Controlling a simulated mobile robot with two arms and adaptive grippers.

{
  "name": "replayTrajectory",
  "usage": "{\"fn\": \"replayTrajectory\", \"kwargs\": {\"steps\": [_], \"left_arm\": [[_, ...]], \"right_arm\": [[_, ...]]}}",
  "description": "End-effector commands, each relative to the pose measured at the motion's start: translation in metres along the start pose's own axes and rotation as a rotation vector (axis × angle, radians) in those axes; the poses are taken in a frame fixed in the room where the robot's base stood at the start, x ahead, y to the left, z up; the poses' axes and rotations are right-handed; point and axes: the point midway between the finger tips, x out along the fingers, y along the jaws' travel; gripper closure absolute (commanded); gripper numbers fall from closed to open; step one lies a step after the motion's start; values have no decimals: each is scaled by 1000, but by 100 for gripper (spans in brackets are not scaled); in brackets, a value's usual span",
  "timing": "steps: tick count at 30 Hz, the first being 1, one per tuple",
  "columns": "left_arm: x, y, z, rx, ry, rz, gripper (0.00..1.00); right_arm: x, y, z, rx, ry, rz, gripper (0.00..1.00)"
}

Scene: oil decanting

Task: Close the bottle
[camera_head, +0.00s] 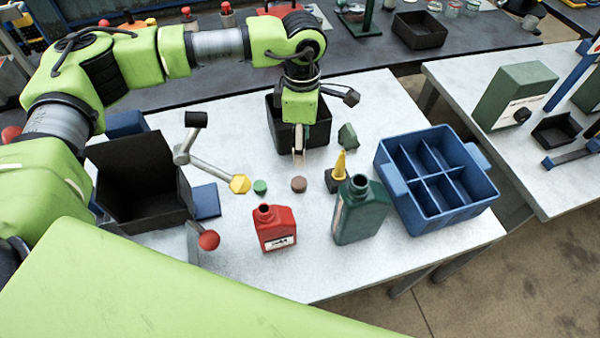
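A small red bottle (274,230) with a white label stands upright near the table's front, its dark neck open. A taller dark green bottle (360,215) stands upright to its right, also with an open neck. A brown-red cap (299,184) and a green cap (260,187) lie on the table behind the red bottle. My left gripper (299,160) points down behind and above the brown-red cap, in front of a black bin. Its fingers overlap in this view, so their opening is unclear. My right gripper is not in view.
A blue divided crate (400,222) stands at the right. A yellow-nozzled item (340,164) stands behind the green bottle. A large black box (142,210), a jointed stand with a yellow end (240,184) and a red-knobbed lever (208,240) are at the left.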

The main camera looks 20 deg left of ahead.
Motion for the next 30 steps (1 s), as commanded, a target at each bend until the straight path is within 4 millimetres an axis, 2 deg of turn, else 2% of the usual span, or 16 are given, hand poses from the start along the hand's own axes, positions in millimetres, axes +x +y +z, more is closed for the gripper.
{"fn": "replayTrajectory", "kwargs": {"steps": [1, 3, 7, 11, 13, 19, 24, 30], "left_arm": [[0, 0, -1, 0, 1, 1, 51], [0, 0, -1, 0, 1, 1, 51], [0, 0, 0, -1, 1, 0, 51], [4, 0, -1, -2, 2, -3, 51], [13, 0, 0, -2, 2, -4, 51], [52, -2, 0, -2, 2, -5, 51], [78, -1, 0, -2, 1, -2, 51], [86, 0, 0, -1, -1, 0, 51]], "right_arm": [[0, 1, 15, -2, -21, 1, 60], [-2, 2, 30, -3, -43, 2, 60], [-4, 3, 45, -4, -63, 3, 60], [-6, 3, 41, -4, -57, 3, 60], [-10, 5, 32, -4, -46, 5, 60], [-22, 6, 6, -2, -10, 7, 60], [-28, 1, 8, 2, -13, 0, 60], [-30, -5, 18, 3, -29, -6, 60]]}}
